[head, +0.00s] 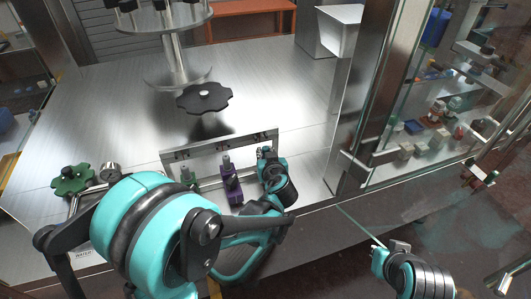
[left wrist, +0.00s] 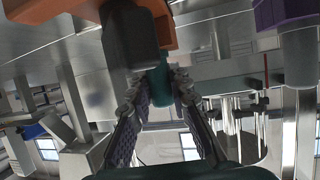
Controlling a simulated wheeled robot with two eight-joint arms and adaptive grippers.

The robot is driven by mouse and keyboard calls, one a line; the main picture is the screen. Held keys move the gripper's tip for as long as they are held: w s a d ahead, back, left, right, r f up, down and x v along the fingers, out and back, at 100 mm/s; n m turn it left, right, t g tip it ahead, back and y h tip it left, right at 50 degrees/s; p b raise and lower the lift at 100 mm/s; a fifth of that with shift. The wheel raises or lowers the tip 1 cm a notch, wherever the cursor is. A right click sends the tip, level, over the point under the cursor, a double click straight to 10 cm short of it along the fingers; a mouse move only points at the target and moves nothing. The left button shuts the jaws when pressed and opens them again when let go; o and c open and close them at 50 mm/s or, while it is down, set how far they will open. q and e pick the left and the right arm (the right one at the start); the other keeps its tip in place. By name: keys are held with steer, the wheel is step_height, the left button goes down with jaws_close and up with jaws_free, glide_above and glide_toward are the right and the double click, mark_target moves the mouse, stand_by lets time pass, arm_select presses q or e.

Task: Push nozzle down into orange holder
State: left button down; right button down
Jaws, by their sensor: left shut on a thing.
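My left gripper (head: 268,160) is at the right end of the metal nozzle rack (head: 218,150), close to its upright plate. In the left wrist view its ridged fingers (left wrist: 158,92) are shut on a teal, dark-topped nozzle (left wrist: 160,84). An orange holder (left wrist: 60,10) is at the top of that view, close beside the dark upper part. I cannot tell whether the nozzle is seated in it. In the head view the gripper hides the orange holder. My right gripper (head: 384,256) is low at the right, away from the rack, and its fingers are unclear.
A black knob (head: 204,97) and a round pedestal (head: 176,72) stand behind. A green handwheel (head: 72,179) is at left. Glass panels (head: 440,110) bound the right.

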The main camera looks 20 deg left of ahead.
arm_select(q)
steer(key=shift+f, duration=0.1)
steer(key=c, duration=1.3)
jaws_free()
steer(key=v, duration=1.2)
steer(key=s+a+f+g+b, duration=0.1)
steer(key=s+a+f, duration=0.1)
steer(key=s+a+f+m+g+h+b, duration=0.1)
steer(key=s+a+f, duration=0.1)
steer(key=s, duration=0.1)
steer(key=s+a+f+m+g+h+b, duration=0.1)
steer(key=s+a+f+g, duration=0.1)
steer(key=s, duration=0.1)
steer(key=shift+a+f, duration=0.2)
steer(key=shift+f, duration=0.05)
steer(key=s+f+m+h+b, duration=0.1)
steer(key=s, duration=0.1)
steer(key=s+d+f+m+h, duration=0.1)
steer(key=s, duration=0.2)
steer(key=s+f+m+g+h+b, duration=0.1)
steer(key=s, duration=0.1)
steer(key=shift+s+d+h+b, duration=0.2)
steer(key=shift+s+h+b, duration=0.1)
steer(key=shift+s+h, duration=0.1)
